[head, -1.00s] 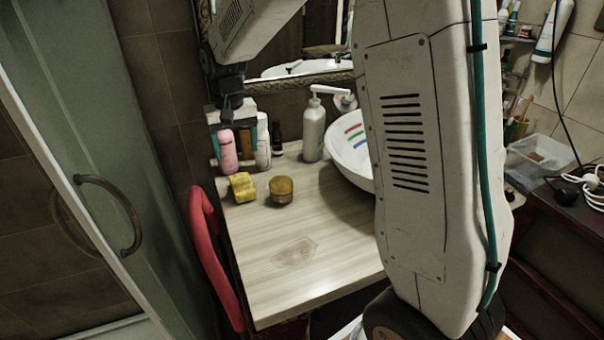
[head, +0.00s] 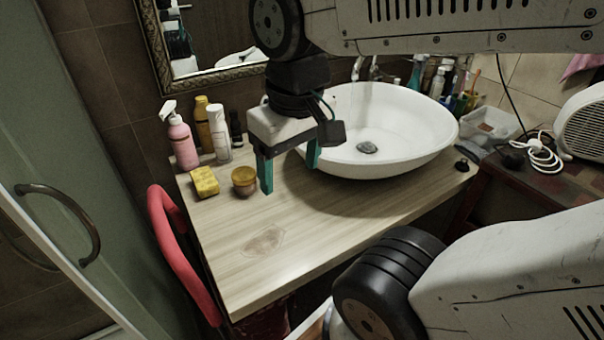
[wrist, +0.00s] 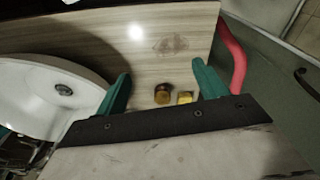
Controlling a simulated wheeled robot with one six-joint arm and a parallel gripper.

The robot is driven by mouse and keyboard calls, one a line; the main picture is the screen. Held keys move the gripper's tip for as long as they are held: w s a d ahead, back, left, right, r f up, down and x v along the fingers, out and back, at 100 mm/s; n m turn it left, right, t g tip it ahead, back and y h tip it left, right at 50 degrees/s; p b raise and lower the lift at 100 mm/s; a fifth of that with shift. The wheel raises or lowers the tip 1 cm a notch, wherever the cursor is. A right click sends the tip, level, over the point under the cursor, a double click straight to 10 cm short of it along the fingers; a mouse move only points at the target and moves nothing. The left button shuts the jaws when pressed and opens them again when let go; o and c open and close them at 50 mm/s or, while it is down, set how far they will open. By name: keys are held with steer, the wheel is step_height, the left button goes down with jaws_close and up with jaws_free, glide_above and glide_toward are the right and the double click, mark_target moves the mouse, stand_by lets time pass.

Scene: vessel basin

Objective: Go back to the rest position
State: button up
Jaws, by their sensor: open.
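My gripper (head: 289,175) hangs over the wooden counter (head: 250,270), just left of the white vessel basin (head: 415,150). Its two green fingers are apart, with nothing between them in the head view. In the wrist view my gripper (wrist: 158,85) also shows open fingers, with the counter (wrist: 165,25) below. The small amber jar (head: 244,181) stands just left of the fingers. A yellow sponge (head: 204,182) lies left of the jar. The jar (wrist: 162,95) and the sponge (wrist: 185,97) show between the fingers in the wrist view.
A pink pump bottle (head: 181,140), a white bottle (head: 219,135) and a yellow bottle (head: 203,125) stand at the counter's back left. A red rail (head: 178,255) runs along its left edge. A clear bin (head: 490,130) sits right of the basin. The counter's front is clear.

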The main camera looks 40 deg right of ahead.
steer(key=shift+s+f, duration=0.2)
steer(key=shift+s, duration=0.45)
steer(key=shift+s+f, duration=0.2)
steer(key=shift+s, duration=0.4)
steer(key=shift+o, duration=0.6)
